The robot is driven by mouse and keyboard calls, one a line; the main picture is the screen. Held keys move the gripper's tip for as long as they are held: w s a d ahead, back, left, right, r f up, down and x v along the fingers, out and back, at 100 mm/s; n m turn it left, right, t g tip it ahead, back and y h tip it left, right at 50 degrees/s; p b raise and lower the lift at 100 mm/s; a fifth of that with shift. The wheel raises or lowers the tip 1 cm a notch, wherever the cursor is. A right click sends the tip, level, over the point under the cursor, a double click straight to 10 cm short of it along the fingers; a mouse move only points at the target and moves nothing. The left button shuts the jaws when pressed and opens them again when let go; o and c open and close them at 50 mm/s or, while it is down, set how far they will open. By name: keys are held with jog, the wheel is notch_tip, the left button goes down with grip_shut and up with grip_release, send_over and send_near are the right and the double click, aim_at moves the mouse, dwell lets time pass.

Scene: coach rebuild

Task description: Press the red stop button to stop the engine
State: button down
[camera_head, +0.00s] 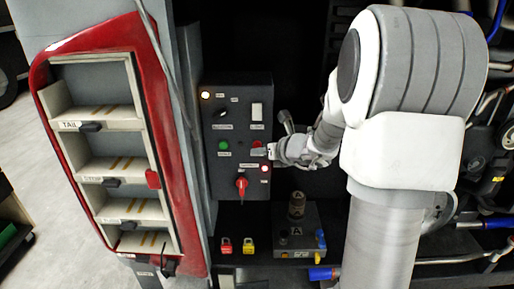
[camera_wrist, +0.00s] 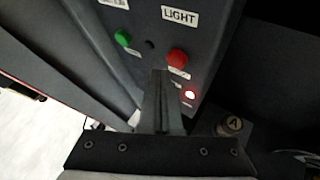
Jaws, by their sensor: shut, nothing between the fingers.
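The control panel (camera_head: 237,130) is a dark upright box facing me. The red button (camera_wrist: 177,58) protrudes from it under the "LIGHT" label in the wrist view. In the head view the red button (camera_head: 257,144) shows just above my fingertips. My gripper (camera_head: 262,152) is shut and empty, reaching the panel from the right. In the wrist view my closed fingers (camera_wrist: 158,74) point at the panel, a little below and left of the red button. I cannot tell whether they touch the panel. The green button (camera_wrist: 122,37) sits further left.
A lit red lamp (camera_wrist: 190,95) is below the red button. A red rotary switch (camera_head: 241,184) sits low on the panel. A small box with a knob (camera_head: 297,205) stands below right. A red-framed shelf (camera_head: 105,150) is at the left; engine parts (camera_head: 490,150) fill the right.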

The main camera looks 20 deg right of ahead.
jog(key=shift+s, duration=0.1)
jog(key=s, duration=0.1)
jog(key=s+a+b, duration=0.1)
jog(key=s, duration=0.1)
jog(key=s+a, duration=0.1)
jog(key=shift+s, duration=0.2)
dwell(0.3)
dwell(0.6)
